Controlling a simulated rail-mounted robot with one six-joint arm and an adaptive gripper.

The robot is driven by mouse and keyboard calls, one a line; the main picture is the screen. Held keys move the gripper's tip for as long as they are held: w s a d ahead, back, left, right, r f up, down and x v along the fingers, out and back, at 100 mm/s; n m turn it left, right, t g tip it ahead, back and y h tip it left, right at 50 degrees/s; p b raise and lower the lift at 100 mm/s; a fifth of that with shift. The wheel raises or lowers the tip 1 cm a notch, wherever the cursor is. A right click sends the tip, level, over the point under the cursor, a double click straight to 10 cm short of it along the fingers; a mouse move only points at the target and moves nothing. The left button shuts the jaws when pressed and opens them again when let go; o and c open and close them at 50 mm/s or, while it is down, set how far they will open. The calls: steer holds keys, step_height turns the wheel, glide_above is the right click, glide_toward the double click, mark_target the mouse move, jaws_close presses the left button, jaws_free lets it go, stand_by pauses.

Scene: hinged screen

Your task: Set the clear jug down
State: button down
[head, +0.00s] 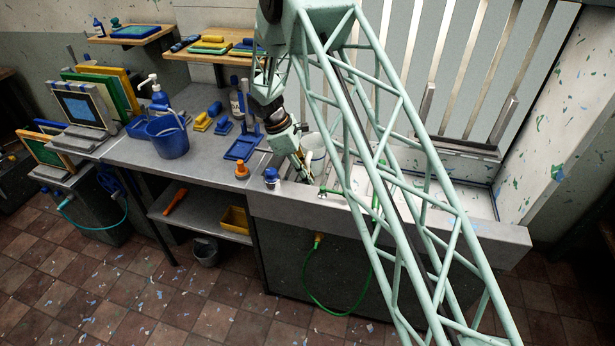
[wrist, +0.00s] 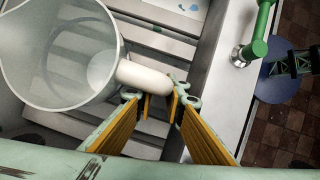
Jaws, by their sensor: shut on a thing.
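The clear jug (wrist: 62,50) fills the upper left of the wrist view, its round mouth facing the camera and its pale handle (wrist: 145,77) pointing right. My gripper (wrist: 160,103) is closed on this handle with its yellow-padded fingers. In the head view my gripper (head: 304,172) is over the left part of the sink (head: 400,182), with the jug (head: 313,146) just behind it, partly hidden by my arm. In the wrist view the jug is above pale slats (wrist: 150,38). I cannot tell whether its base touches anything.
A green tap (wrist: 258,40) stands on the sink edge to the right in the wrist view. In the head view a blue-capped jar (head: 271,178), an orange item (head: 241,171) and a blue tray (head: 243,147) stand left of the sink. A blue bucket (head: 168,138) is farther left.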

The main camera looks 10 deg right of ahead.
steer(key=c, duration=2.6)
jaws_free()
steer(key=shift+c, duration=0.2)
steer(key=shift+r, duration=0.1)
steer(key=v, duration=1.2)
